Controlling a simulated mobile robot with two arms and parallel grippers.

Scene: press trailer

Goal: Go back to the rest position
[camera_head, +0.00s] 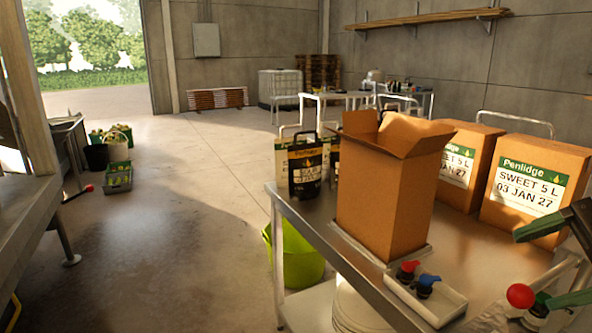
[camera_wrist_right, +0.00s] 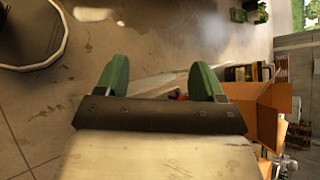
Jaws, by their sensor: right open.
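My right gripper (camera_head: 528,268) is at the right edge of the head view, over the near right part of the metal table (camera_head: 300,235). Its green fingers stand apart. In the right wrist view my right gripper (camera_wrist_right: 160,82) is open, with nothing held between the two green fingers. My left gripper does not show in either view.
On the table stand an open cardboard box (camera_head: 385,200), two labelled closed boxes (camera_head: 535,185), dark printed pouches (camera_head: 304,170) and a white tray (camera_head: 440,298) with red and blue taps. A red knob (camera_head: 520,295) is close to my right gripper.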

